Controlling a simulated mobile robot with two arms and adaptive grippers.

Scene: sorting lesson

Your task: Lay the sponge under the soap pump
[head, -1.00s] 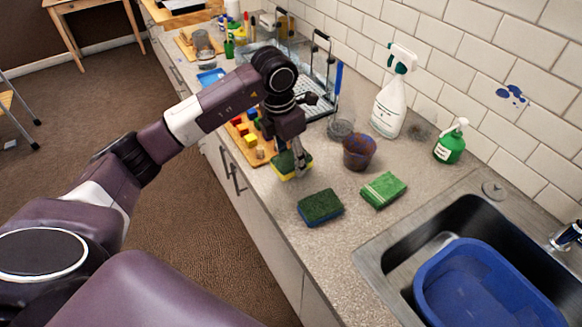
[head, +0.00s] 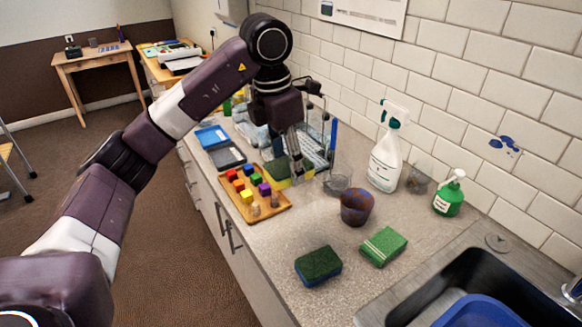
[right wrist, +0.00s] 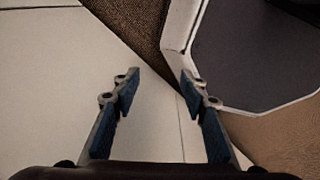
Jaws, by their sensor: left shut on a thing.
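The soap pump (head: 448,198) is a green bottle with a white pump head, standing upright at the right, near the tiled wall. My left gripper (head: 296,165) is shut on a yellow sponge with a green top (head: 275,173), which shows behind the block tray, well left of the soap pump. I cannot tell how high it is held.
A spray bottle (head: 386,155), a dark reddish cup (head: 357,208) and a clear glass (head: 337,182) stand between the held sponge and the soap pump. A wooden tray (head: 272,212) holds several coloured blocks. The sink (head: 448,288) is at the lower right. Counter in front of the pump is clear.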

